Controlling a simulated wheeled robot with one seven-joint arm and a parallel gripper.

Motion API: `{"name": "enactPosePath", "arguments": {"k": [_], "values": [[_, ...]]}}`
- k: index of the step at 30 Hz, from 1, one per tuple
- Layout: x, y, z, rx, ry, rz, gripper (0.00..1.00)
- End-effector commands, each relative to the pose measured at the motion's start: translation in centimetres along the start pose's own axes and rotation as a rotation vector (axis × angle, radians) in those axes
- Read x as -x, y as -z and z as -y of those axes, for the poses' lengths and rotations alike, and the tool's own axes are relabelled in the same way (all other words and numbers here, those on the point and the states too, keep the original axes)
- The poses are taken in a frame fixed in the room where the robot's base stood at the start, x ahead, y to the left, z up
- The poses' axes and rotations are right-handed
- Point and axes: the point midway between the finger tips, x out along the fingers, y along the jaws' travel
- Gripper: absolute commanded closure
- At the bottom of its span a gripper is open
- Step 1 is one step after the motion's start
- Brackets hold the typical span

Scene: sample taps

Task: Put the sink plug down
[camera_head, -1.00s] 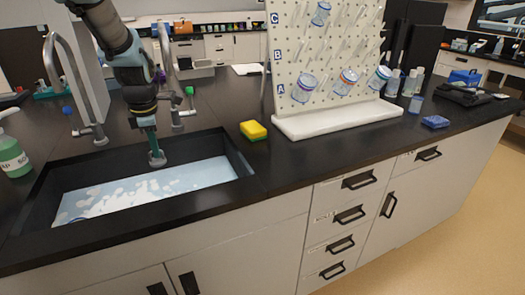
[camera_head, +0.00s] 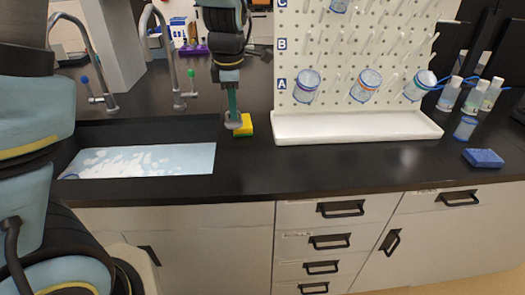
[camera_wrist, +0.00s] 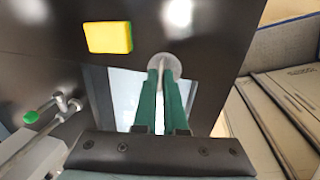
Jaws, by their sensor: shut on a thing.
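The sink plug is a small round grey disc (camera_head: 240,130), seen in the head view at the right end of the sink, partly overlapping the yellow sponge. It also shows in the wrist view (camera_wrist: 164,61) at the tips of my gripper. My gripper (camera_head: 233,112), with green fingers (camera_wrist: 164,70), points down and is shut on the plug. The fingers hide part of the plug. Whether the plug touches the surface below it or hangs above it, I cannot tell.
The black sink (camera_head: 214,128) with foamy water lies to the left. A yellow-green sponge (camera_head: 249,125) is close beside the plug. A pegboard drying rack with a white tray (camera_head: 360,128) stands to the right. The front counter strip (camera_head: 330,175) is clear.

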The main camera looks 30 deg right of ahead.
Motion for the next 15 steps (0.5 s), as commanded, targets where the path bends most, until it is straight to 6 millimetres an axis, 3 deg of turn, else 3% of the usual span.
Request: {"name": "enactPosePath", "arguments": {"k": [2, 9, 15], "values": [[-0.2, 0.1, 0.2, 0.001, 0.002, 0.0, 1.0], [-4.0, 0.2, 1.0, 0.002, 0.005, -0.002, 1.0], [-6.0, 0.1, 1.4, 0.0, 0.003, -0.001, 1.0]]}}
